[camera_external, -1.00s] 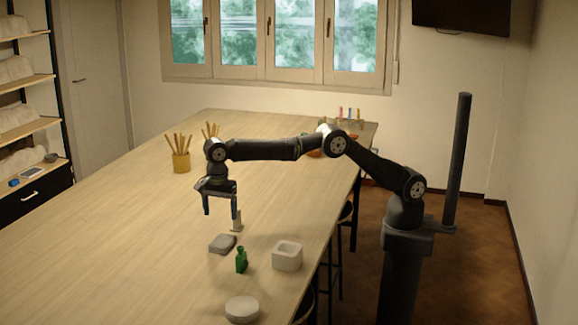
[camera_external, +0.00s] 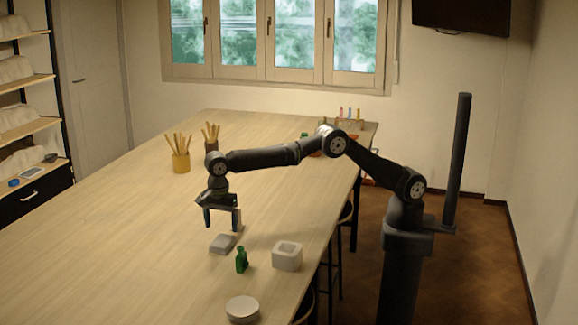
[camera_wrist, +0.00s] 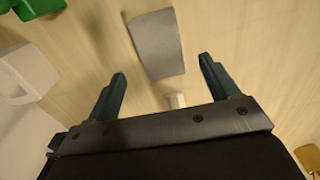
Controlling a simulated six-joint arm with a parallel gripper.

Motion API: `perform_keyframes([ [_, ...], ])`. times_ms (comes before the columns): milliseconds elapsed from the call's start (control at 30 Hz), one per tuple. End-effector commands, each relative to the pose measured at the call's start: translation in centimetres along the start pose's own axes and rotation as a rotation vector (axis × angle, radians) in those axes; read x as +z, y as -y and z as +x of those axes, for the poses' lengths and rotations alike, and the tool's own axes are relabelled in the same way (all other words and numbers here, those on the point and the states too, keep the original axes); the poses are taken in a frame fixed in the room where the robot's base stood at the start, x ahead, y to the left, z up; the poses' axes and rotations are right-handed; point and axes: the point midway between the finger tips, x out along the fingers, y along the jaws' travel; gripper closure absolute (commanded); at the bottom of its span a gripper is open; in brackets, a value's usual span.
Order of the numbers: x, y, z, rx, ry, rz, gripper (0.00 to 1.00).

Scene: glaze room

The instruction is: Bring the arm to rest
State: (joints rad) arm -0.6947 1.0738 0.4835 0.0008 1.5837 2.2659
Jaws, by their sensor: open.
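My gripper (camera_external: 222,224) is open and empty, its fingers pointing down above the table (camera_external: 120,250). It is just behind a grey block (camera_external: 222,243) lying on the tabletop. In the wrist view, my gripper (camera_wrist: 163,68) has its two fingers wide apart, and the grey block (camera_wrist: 156,43) lies ahead of them. A small pale object (camera_wrist: 176,100) shows between the fingers near the gripper's body; in the external view the fingers mostly hide it. My arm reaches out over the table from the right.
A green bottle (camera_external: 241,261), a white square pot (camera_external: 287,257) and a round pale disc (camera_external: 242,310) stand in front. A yellow cup of sticks (camera_external: 181,162) and a brown one (camera_external: 211,145) stand behind. The table's left side is clear.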

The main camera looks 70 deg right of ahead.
Motion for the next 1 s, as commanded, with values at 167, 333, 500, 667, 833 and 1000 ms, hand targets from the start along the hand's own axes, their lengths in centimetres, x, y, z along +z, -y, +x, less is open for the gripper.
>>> perform_keyframes([
  [167,-0.1,-0.1,3.7,0.002,-0.002,0.000,0.20],
  [333,0.0,0.0,6.1,-0.001,0.001,0.000,0.20],
  [500,0.0,0.0,3.4,-0.003,0.002,0.000,0.20],
  [667,0.0,0.0,2.4,-0.001,0.001,0.000,0.20],
  [833,0.0,0.0,2.2,0.000,0.000,0.000,0.20],
  [1000,0.0,0.0,2.2,0.000,0.000,0.000,0.20],
])
